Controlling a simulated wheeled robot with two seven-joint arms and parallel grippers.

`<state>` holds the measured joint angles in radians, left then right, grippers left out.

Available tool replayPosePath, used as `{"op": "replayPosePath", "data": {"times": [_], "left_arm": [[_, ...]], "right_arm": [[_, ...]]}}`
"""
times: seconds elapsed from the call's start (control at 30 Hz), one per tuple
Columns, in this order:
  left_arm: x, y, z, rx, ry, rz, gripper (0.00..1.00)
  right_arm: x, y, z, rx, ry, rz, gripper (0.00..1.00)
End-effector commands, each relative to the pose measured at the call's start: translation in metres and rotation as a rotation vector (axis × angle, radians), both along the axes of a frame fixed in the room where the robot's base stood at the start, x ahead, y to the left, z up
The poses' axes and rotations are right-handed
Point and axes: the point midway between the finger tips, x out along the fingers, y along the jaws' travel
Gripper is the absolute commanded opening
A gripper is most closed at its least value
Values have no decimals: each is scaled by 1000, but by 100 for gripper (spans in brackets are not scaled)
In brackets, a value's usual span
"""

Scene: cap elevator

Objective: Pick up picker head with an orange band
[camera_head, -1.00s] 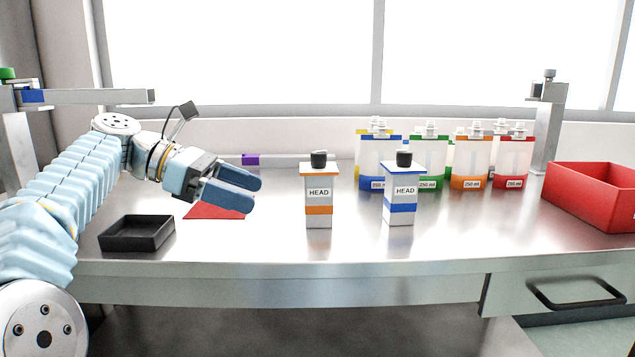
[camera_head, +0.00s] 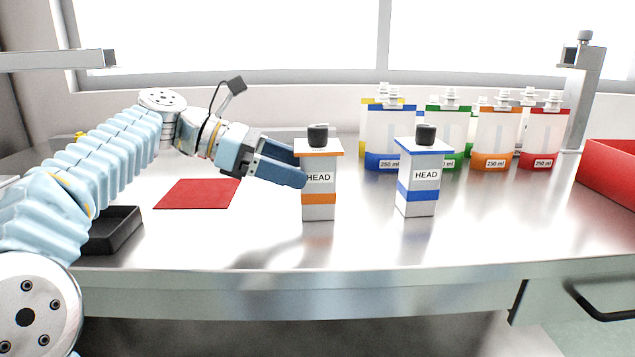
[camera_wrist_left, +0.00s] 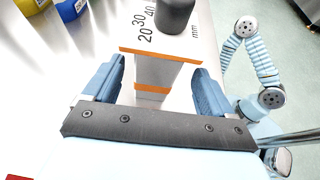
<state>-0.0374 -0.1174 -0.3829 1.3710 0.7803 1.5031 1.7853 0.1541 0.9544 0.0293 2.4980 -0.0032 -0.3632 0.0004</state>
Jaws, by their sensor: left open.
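The picker head with an orange band (camera_head: 319,199) stands upright on the steel bench, with an orange-edged top plate, a black knob and a HEAD label. My left gripper (camera_head: 298,172) is open right at its left side, with one finger in front of part of it. In the left wrist view, the orange-banded head (camera_wrist_left: 158,74) lies between the two spread fingers of my left gripper (camera_wrist_left: 160,88), with gaps on both sides. A similar head with a blue band (camera_head: 417,190) stands to the right. My right gripper is not seen in the head view.
Several 250 ml bottles (camera_head: 497,140) stand at the back right. A red bin (camera_head: 612,172) is at the right edge. A red mat (camera_head: 197,194) and a black tray (camera_head: 116,231) lie on the left. Bare bench lies in front of the heads.

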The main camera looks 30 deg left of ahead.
Motion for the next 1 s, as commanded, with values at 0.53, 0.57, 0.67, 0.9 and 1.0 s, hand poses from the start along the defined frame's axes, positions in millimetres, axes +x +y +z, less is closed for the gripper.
{"op": "replayPosePath", "data": {"times": [0.53,0.57,0.67,0.9,1.0], "left_arm": [[30,-38,-23,0,1,0,85],[30,-38,-23,0,1,0,85],[30,-38,-23,0,1,0,80],[30,-37,-23,-1,1,0,44],[30,-37,-23,-1,1,0,28]], "right_arm": [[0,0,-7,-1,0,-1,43],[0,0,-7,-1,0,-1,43],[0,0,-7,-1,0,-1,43],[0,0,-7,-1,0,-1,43],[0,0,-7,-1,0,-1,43]]}}
